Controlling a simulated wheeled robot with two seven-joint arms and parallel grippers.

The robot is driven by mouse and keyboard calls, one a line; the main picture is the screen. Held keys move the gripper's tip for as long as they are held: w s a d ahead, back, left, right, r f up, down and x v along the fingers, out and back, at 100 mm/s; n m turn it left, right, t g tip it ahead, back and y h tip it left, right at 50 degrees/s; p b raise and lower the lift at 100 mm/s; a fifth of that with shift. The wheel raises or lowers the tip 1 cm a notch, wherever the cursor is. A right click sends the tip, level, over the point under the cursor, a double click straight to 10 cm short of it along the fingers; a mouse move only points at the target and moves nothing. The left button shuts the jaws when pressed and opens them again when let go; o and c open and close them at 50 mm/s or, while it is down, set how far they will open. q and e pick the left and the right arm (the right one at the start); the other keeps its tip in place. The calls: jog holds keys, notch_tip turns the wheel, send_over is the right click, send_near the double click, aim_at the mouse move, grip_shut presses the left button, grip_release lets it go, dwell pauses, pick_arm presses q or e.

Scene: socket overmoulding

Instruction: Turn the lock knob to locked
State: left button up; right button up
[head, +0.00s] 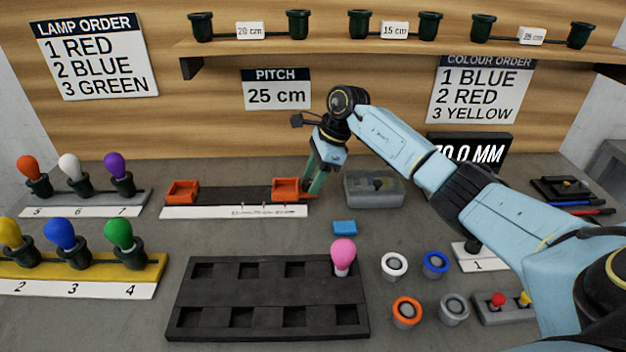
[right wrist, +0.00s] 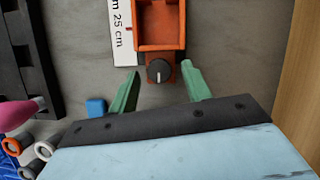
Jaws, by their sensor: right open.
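The lock knob (right wrist: 159,71) is a small dark round knob with a white pointer mark, on an orange tab at the end of the right orange holder (right wrist: 160,22). In the right wrist view it lies just beyond and between the two green fingertips of my right gripper (right wrist: 160,82), which are open and apart from it. In the head view, my right gripper (head: 318,178) points down beside the right orange holder (head: 286,188) on the dark rail, and the knob is hidden there. The pointer looks roughly aligned with the holder's length. My left gripper is not in view.
A left orange holder (head: 182,192) sits at the rail's other end. A grey translucent box (head: 374,190) stands close to the right of my right gripper. A blue block (head: 345,228) and a black tray (head: 265,300) with a pink lamp (head: 343,255) lie nearer.

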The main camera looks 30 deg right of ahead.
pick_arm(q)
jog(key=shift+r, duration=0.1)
pick_arm(e)
jog(key=shift+f, duration=0.15)
jog(key=shift+c, duration=0.3)
jog(key=c, duration=0.9)
jog(key=shift+c, duration=0.2)
jog(key=m+p, duration=0.1)
jog(key=m+t+p, duration=0.1)
jog(key=m+p, duration=0.1)
jog(key=shift+s+a+h, duration=0.1)
jog(key=shift+s+h, duration=0.1)
jog(key=shift+h, duration=0.1)
jog(key=m+t+h+p, duration=0.1)
jog(key=m+p, duration=0.2)
jog(key=m, duration=0.1)
jog(key=shift+s+a+p, duration=0.1)
jog(key=shift+a+p, duration=0.05)
jog(key=shift+p, duration=0.2)
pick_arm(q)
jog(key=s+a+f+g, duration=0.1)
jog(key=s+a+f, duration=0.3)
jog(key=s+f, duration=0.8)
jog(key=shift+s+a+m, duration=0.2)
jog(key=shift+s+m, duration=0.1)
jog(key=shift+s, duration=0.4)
pick_arm(e)
jog(key=shift+m, duration=0.4)
